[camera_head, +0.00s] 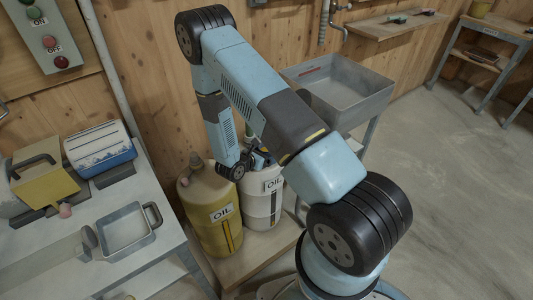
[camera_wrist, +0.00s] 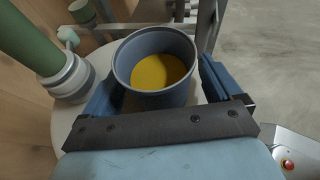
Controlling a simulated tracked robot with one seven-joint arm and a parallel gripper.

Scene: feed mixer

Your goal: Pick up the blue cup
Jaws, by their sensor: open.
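The blue cup (camera_wrist: 152,92) stands upright in the wrist view, with yellow-orange contents (camera_wrist: 158,71) inside. It rests on the pale round top of the white oil drum (camera_wrist: 75,137). My gripper (camera_wrist: 160,82) is open, with one blue finger on each side of the cup. A small gap shows between the cup and the right finger; the left finger's gap is hard to judge. In the head view, my gripper is down at the top of the white oil drum (camera_head: 263,205), mostly hidden by my arm, and the cup cannot be made out clearly there.
A green cylinder with a grey collar (camera_wrist: 67,79) stands close left of the cup. A yellow oil drum (camera_head: 211,222) is beside the white one. A grey metal basin (camera_head: 345,105) stands to the right, and a workbench (camera_head: 150,262) to the left. Open floor lies right.

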